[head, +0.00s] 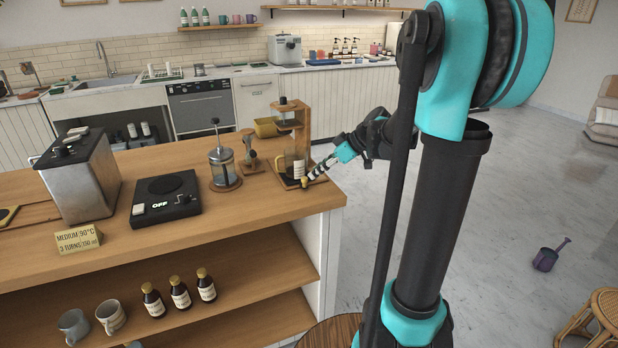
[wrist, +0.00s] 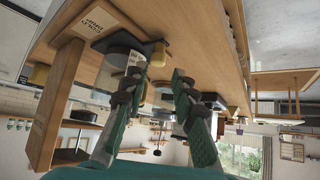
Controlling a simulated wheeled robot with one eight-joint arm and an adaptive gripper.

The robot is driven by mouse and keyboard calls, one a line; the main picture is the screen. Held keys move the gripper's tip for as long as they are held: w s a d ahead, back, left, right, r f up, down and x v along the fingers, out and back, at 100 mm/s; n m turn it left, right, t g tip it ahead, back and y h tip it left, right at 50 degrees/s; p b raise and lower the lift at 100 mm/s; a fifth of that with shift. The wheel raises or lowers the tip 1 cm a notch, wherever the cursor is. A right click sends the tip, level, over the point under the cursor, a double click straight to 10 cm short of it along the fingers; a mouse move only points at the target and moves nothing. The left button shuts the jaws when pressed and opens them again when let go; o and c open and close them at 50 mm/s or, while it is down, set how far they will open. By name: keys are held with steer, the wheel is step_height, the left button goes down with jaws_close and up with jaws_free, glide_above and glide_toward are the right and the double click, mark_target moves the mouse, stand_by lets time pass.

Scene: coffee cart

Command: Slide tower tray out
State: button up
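The wooden tower (head: 303,130) stands at the right end of the counter, with a dark, labelled bottle (head: 297,164) in its lower part. Its low, dark tray (head: 287,181) lies at the foot, with a small brass knob (head: 304,182) at the front. My gripper (head: 312,177) is at the tower's right front, close to the knob. In the wrist view the scene is upside down, and my gripper (wrist: 159,82) shows two separated fingers with nothing held. A brass knob (wrist: 160,54) appears between and beyond the fingertips. Contact with it cannot be told.
Left of the tower stand a wooden stand (head: 250,152), a French press (head: 222,166), a black scale (head: 165,197) and a metal machine (head: 78,178). The counter (head: 250,212) ends just right of the tower. Bottles (head: 180,292) and mugs (head: 111,316) sit on the shelf below.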

steer(key=v, duration=0.5)
steer(key=shift+s+d+r, duration=0.1)
steer(key=shift+d, duration=0.05)
steer(key=s+d+f+m+h, duration=0.2)
steer(key=s+f+m+h, duration=0.2)
steer(key=s+f, duration=0.5)
steer(key=s+d+f+m+h, duration=0.3)
steer(key=s+f+m, duration=0.5)
steer(key=s, duration=0.5)
steer(key=shift+s+f+m+h, duration=0.3)
steer(key=shift+s+f+h, duration=0.1)
steer(key=shift+f+h, duration=0.15)
